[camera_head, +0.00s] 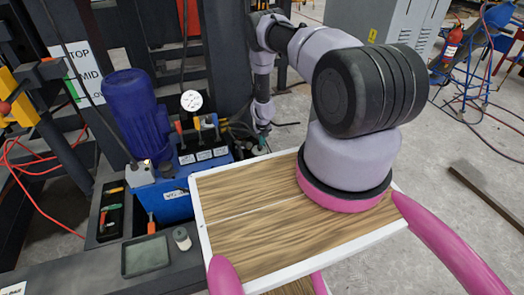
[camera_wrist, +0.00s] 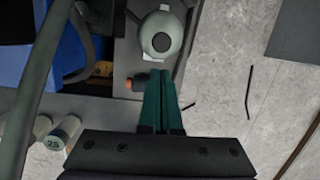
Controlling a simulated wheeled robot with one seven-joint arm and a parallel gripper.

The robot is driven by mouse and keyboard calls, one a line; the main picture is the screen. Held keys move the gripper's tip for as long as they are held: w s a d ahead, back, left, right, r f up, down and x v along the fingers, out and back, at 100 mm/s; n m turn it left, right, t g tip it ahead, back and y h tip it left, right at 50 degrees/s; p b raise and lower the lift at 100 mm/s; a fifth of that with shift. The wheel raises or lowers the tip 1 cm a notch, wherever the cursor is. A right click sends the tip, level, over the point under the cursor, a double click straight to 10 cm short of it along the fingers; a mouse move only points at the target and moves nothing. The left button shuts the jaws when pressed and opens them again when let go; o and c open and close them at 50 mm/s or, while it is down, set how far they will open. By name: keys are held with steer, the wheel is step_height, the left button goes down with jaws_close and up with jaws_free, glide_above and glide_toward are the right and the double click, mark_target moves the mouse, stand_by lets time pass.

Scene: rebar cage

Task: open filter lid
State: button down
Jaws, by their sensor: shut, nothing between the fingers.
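A pale grey rounded cap (camera_wrist: 161,37), which looks like the filter lid, sits near the top middle of the wrist view. A small white tab shows at its lower edge. My gripper (camera_wrist: 166,72) has its green fingers together and empty, with the tips just below the cap in the picture. I cannot tell whether they touch it. In the head view my gripper (camera_head: 263,131) is at the far end of my arm, just right of the blue hydraulic unit (camera_head: 176,204). The cap is too small and hidden there to make out clearly.
A blue motor (camera_head: 138,112) and a round white gauge (camera_head: 191,101) stand left of my gripper. A dark tray (camera_head: 146,257) and a small pale cylinder (camera_head: 181,238) are on the near left ledge. Open concrete floor (camera_head: 430,180) lies to the right.

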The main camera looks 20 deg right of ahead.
mark_target(262, 153)
steer(key=x, duration=0.7)
steer(key=shift+f, duration=0.15)
steer(key=shift+w, duration=0.1)
